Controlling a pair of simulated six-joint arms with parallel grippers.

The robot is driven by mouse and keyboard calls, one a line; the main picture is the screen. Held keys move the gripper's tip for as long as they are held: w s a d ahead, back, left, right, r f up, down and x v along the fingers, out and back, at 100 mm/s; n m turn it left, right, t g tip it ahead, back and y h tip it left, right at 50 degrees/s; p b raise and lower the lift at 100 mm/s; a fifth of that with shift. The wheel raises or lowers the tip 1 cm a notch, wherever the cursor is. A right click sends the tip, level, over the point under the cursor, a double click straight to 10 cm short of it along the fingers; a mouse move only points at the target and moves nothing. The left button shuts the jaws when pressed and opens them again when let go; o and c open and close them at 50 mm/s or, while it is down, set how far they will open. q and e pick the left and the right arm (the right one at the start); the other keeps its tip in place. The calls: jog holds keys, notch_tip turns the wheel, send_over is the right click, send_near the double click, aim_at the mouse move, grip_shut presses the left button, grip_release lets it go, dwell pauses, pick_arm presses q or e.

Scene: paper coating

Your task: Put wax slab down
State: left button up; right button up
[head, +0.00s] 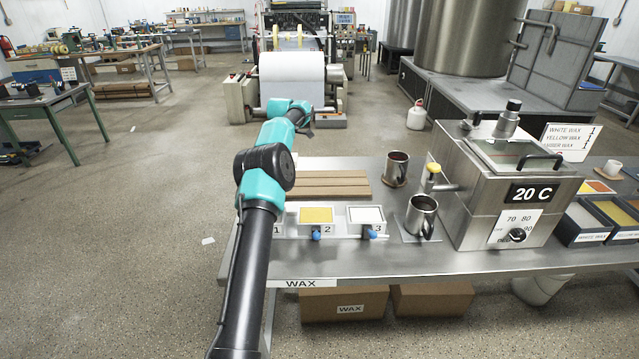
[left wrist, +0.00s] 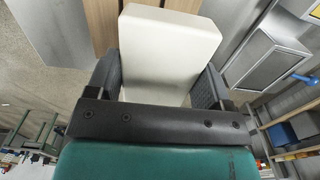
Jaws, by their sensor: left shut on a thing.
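A thick off-white wax slab (left wrist: 168,50) fills the upper middle of the left wrist view. My left gripper (left wrist: 157,84) is shut on it, with one dark finger against each side. The slab's lower end is hidden behind the gripper body. In the head view my left arm reaches over the left end of the wax table (head: 470,262), and its gripper and the slab are hidden behind the arm. My right gripper is in neither view.
Brown boards (head: 330,186) lie on the table. In front are numbered frames with yellow (head: 316,215) and white (head: 366,214) panels. Metal mugs (head: 396,168) (head: 421,216) and a steel heater box reading 20 C (head: 500,200) stand to the right. Cardboard boxes (head: 345,304) sit below.

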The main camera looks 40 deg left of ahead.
pick_arm(q)
jog(key=shift+f, duration=3.15)
jog(key=shift+f, duration=1.85)
jog(key=shift+f, duration=0.15)
jog(key=o, duration=1)
notch_tip(320, 180, up, 12)
jog(key=shift+r, duration=0.15)
